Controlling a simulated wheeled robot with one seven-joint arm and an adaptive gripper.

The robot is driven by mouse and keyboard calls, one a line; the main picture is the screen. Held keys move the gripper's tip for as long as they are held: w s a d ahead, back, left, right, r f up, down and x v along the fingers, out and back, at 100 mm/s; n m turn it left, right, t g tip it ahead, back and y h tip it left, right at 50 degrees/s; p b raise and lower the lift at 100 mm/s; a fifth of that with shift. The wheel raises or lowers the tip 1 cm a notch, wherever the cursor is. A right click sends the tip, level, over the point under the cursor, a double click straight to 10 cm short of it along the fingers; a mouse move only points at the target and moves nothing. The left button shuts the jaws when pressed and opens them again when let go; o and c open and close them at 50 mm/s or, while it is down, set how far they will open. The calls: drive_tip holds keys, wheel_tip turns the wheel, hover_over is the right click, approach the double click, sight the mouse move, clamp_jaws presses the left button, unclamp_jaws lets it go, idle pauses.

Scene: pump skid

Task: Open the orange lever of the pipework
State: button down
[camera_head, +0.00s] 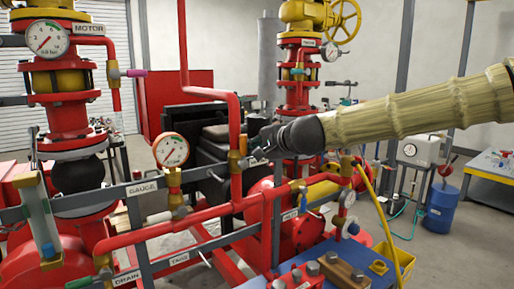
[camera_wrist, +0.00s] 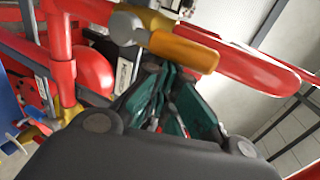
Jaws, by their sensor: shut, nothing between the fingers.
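The orange lever (camera_wrist: 184,48) lies across the upper middle of the wrist view, with a pale metal hub (camera_wrist: 125,28) at its left end and a yellow valve body (camera_wrist: 155,20) behind it. In the head view, an orange piece at the valve on the red vertical pipe (camera_head: 234,162) seems to be this lever, just left of my gripper. My gripper (camera_head: 259,153) reaches in from the right. In the wrist view its green-padded fingers (camera_wrist: 168,105) are shut and empty, with the tips close below the lever. I cannot tell whether they touch it.
A pressure gauge (camera_head: 171,150) stands left of the valve. Grey rails with GAUGE, DRAIN and TAGS labels and red pipes (camera_head: 165,230) run below. Other levers include a pink one (camera_head: 135,73) and a white one (camera_head: 158,217). Open floor lies at the right beside a blue drum (camera_head: 441,208).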

drive_tip(key=shift+w+d, duration=0.35)
drive_tip(key=shift+d, duration=0.2)
drive_tip(key=p+v, duration=0.3)
drive_tip(key=v, duration=0.6)
idle(0.5)
drive_tip(key=shift+f, duration=0.1)
